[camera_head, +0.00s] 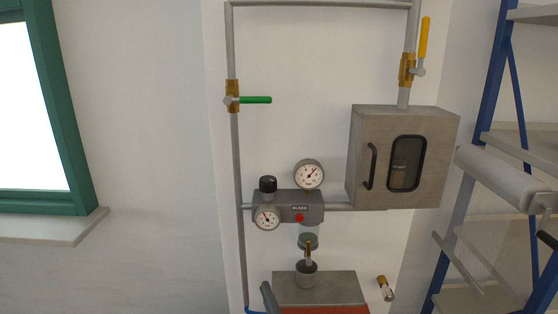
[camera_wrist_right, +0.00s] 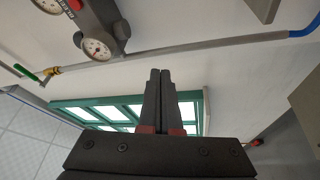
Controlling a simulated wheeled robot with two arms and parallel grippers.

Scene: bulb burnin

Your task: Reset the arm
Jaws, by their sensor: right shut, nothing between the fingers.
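My right gripper (camera_wrist_right: 160,73) shows in the wrist view with its two dark fingers together and nothing between them. The fingers stand in front of the wall and the green-framed window, touching nothing that I can see. In the head view my right arm comes in at the right edge, in front of the blue-framed shelf; its gripper cannot be made out clearly there. My left arm and gripper are not in view.
Pipework on the wall carries a green-handled valve (camera_head: 254,100), a yellow-handled valve (camera_head: 423,38) and a gauge unit (camera_head: 289,205). A grey cabinet (camera_head: 364,190) is closed. A blue-framed shelf (camera_head: 492,75) stands right, a green-framed window (camera_head: 62,110) left. A steel-topped box (camera_head: 335,287) sits below.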

